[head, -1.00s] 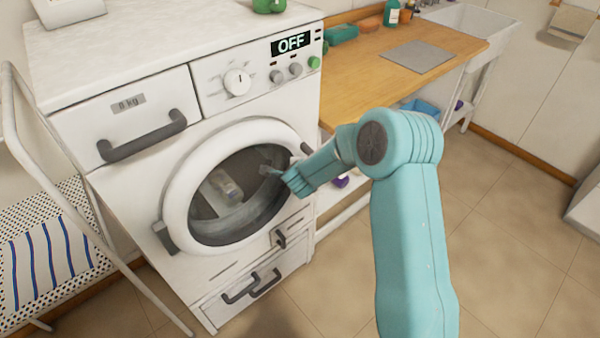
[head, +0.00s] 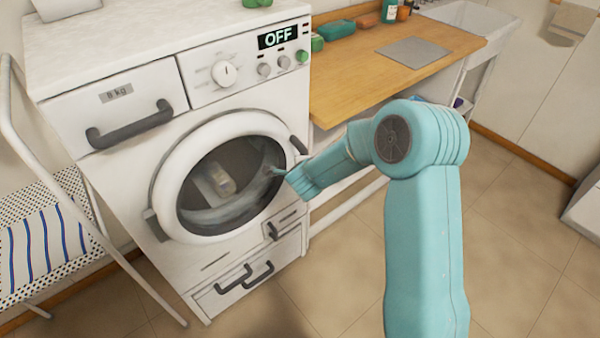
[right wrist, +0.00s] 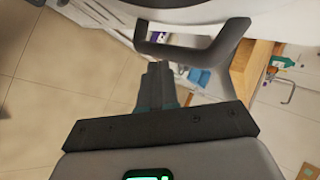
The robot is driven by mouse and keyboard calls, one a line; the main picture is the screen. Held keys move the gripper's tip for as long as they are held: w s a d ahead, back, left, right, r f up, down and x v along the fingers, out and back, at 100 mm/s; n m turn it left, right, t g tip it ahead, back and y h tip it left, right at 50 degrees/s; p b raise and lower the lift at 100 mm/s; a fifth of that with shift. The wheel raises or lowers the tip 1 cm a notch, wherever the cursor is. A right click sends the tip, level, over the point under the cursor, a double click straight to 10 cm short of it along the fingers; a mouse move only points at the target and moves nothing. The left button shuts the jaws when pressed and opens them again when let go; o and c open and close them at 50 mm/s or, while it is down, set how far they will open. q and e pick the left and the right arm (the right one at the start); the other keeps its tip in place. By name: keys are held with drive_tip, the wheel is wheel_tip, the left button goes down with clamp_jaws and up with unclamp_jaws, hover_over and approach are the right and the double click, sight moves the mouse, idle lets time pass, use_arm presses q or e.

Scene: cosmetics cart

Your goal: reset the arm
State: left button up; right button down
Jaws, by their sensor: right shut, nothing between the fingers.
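The white washing machine (head: 65,100) stands at the left in the head view. Its round door (head: 170,190) looks closed and its display (head: 278,37) reads OFF. My right arm comes in from the right. Its small gripper (head: 279,171) is in front of the door glass, near the dark door handle (head: 298,145). In the right wrist view the gripper (right wrist: 158,72) is shut and empty, its fingers together. The dark door handle (right wrist: 195,52) curves just beyond the fingertips there. I cannot tell whether they touch. My left gripper is not in view.
A wooden counter (head: 350,80) with a grey board (head: 414,51) stands right of the machine, with a sink (head: 465,18) behind it. A white drying rack (head: 105,250) with striped cloth (head: 50,255) is at the left. Tiled floor (head: 520,240) is clear at the right.

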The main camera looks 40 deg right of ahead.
drive_tip(key=s+r, duration=0.4)
drive_tip(key=shift+s+r, duration=0.15)
drive_tip(key=shift+a, duration=0.15)
drive_tip(key=s+a+f+n+g+y, duration=0.3)
drive_tip(key=s+a+f+n, duration=0.7)
drive_tip(key=a, duration=0.4)
drive_tip(key=s+a+f+n+g+y, duration=0.4)
drive_tip(key=s+a+f+n+y, duration=0.2)
drive_tip(key=s+a+f+n, duration=0.4)
drive_tip(key=shift+s+a+f+n+y, duration=0.3)
drive_tip(key=shift+s+a+f+n, duration=0.1)
drive_tip(key=shift+a+f+n, duration=1.35)
